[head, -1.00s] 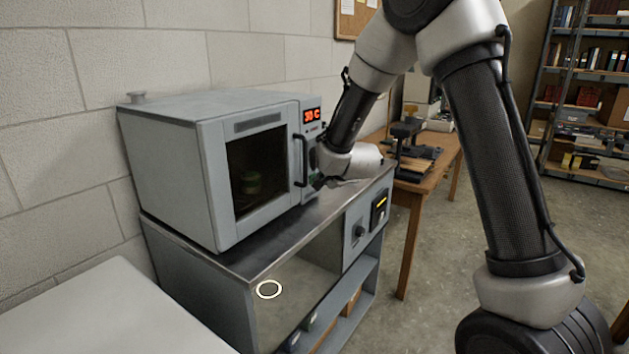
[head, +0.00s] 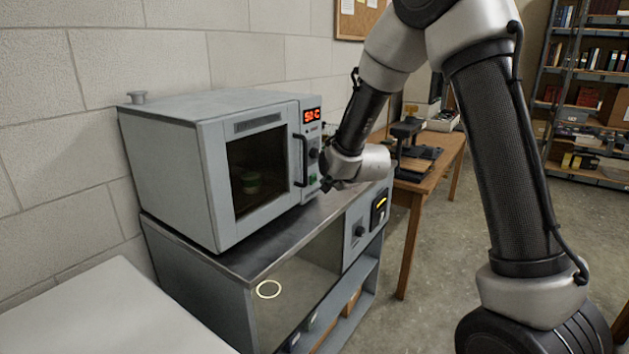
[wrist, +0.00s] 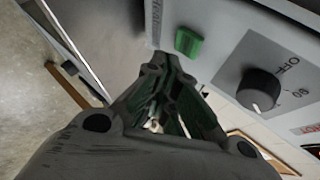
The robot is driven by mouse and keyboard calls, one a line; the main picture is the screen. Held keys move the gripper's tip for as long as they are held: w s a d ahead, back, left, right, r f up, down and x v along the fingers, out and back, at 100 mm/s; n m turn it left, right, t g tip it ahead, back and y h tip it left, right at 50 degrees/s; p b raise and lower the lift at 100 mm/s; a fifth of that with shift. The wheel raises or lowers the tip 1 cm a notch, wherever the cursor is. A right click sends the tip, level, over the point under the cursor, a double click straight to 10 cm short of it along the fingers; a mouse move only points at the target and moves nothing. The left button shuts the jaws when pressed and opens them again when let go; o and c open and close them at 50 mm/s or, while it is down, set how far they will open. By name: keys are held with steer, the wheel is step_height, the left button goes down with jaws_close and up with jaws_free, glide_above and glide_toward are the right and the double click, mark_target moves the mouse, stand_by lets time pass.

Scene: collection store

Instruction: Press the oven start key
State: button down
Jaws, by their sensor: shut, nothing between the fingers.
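The grey oven (head: 165,165) stands on a metal-topped cabinet, its windowed door shut. Its control panel on the right has a lit red display (head: 312,115) and a dark knob (head: 314,153), which also shows in the wrist view (wrist: 259,88). The green start key (wrist: 188,42) is beside the knob in the wrist view; it also shows small low on the panel in the head view (head: 312,180). My gripper (head: 325,185) is shut and empty, in front of the lower panel. Its fingertips (wrist: 160,68) appear just short of the key, with a small gap.
The cabinet's metal top (head: 270,245) is bare in front of the oven. A dark door handle (head: 300,160) stands out left of the panel. A wooden table (head: 410,188) with equipment is behind my arm. A pale surface (head: 110,310) lies at the front left.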

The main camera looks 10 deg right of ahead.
steer(key=s+d, duration=0.3)
stand_by(0.4)
stand_by(0.5)
